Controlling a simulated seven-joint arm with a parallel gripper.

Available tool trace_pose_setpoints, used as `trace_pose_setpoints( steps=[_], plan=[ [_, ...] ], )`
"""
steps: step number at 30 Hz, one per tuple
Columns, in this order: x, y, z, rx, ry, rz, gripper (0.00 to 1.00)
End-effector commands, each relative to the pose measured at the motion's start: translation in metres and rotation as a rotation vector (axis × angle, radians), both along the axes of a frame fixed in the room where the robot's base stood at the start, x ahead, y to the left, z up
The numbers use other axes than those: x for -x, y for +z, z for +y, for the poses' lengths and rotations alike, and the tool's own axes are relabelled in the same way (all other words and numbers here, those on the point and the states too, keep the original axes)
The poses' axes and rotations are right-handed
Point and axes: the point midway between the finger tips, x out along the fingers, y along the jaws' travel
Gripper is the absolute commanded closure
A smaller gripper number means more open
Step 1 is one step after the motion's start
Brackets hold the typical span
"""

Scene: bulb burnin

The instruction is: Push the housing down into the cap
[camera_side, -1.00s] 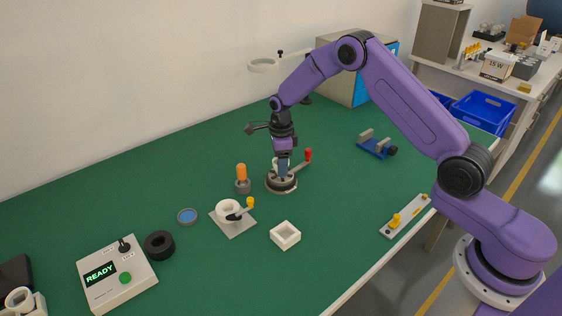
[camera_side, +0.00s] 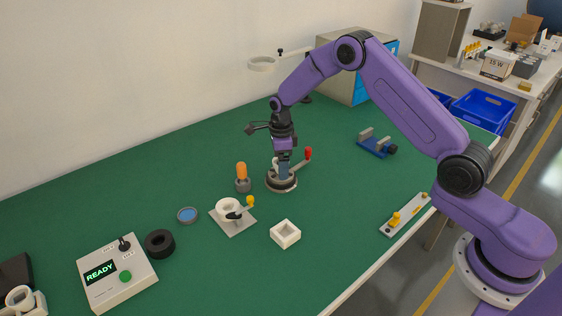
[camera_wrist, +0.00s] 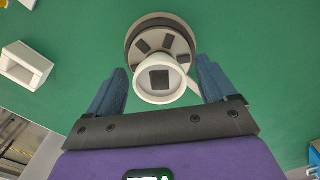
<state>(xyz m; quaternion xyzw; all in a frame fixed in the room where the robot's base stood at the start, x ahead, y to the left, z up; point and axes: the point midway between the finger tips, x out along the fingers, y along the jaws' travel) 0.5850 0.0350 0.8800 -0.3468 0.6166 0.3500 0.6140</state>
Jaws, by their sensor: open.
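My gripper (camera_side: 283,171) points down over a round grey fixture (camera_side: 281,187) with a red-handled lever (camera_side: 308,154). In the wrist view my gripper (camera_wrist: 161,72) is open, with one blue finger on each side of the white round housing (camera_wrist: 146,84). The housing has a dark square at its centre and stands upright over the fixture. Both fingers look apart from it. The housing shows only as a white sliver in the side view. A pale disc with dark pads (camera_wrist: 172,33) lies behind the housing. I cannot make out the cap, or how deep the housing sits.
A bulb-like orange-topped part (camera_side: 242,173) stands left of the fixture. A clamp plate with a white ring (camera_side: 230,217), a white square box (camera_side: 285,235) and a control box reading READY (camera_side: 117,274) are nearer the front. A blue vise (camera_side: 377,147) is at right.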

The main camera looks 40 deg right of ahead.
Motion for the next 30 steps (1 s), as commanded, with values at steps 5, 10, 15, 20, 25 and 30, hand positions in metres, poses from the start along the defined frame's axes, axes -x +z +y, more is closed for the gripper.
trace_pose_setpoints(
  steps=[5, 10, 15, 20, 25, 30],
  plan=[
    [-0.001, 0.007, 0.0, 0.0, 0.0, -0.002, 0.16],
    [-0.001, 0.034, 0.0, -0.001, 0.0, -0.005, 0.16],
    [-0.002, 0.07, 0.0, -0.001, 0.0, -0.006, 0.16],
    [-0.002, 0.104, 0.0, -0.001, 0.001, -0.005, 0.16],
    [-0.002, 0.138, 0.0, -0.001, 0.001, -0.005, 0.16],
    [-0.002, 0.162, 0.0, 0.0, 0.001, -0.004, 0.16]
  ],
)
